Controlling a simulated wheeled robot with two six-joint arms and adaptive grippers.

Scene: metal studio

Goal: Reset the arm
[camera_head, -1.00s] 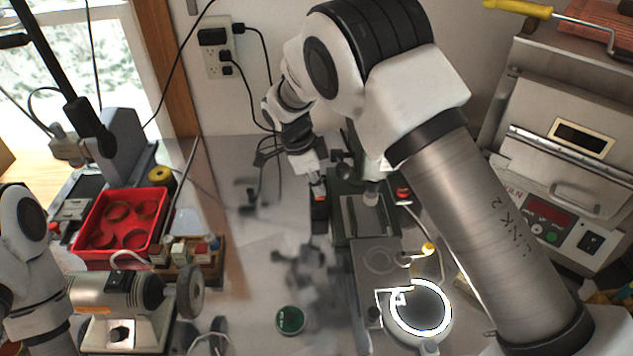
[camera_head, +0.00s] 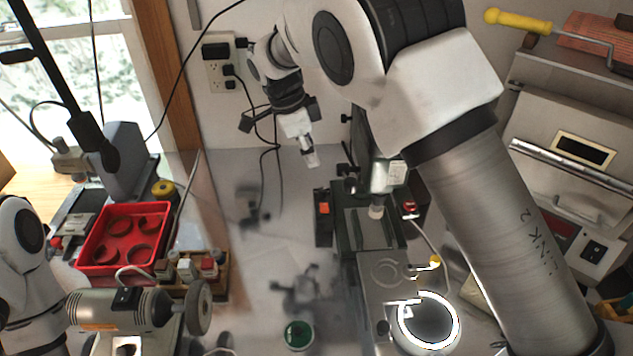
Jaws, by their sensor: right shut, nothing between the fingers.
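My right arm comes in from the right and reaches across the picture, with its elbow large at the top. My right gripper (camera_head: 311,158) hangs at its end, near the back wall, with its narrow fingertips pointing down. It is shut and empty, in the air above and a little left of a small black box with an orange-red top (camera_head: 324,208). It appears apart from the box. Part of my left arm shows at the left edge; its gripper is out of the picture.
A microscope-like device (camera_head: 352,222) with a bright ring light (camera_head: 428,321) stands below my right arm. A red tray (camera_head: 125,238), a bench grinder (camera_head: 118,310) and a green-lidded tin (camera_head: 298,335) are at left and front. An oven-like unit (camera_head: 570,185) stands right.

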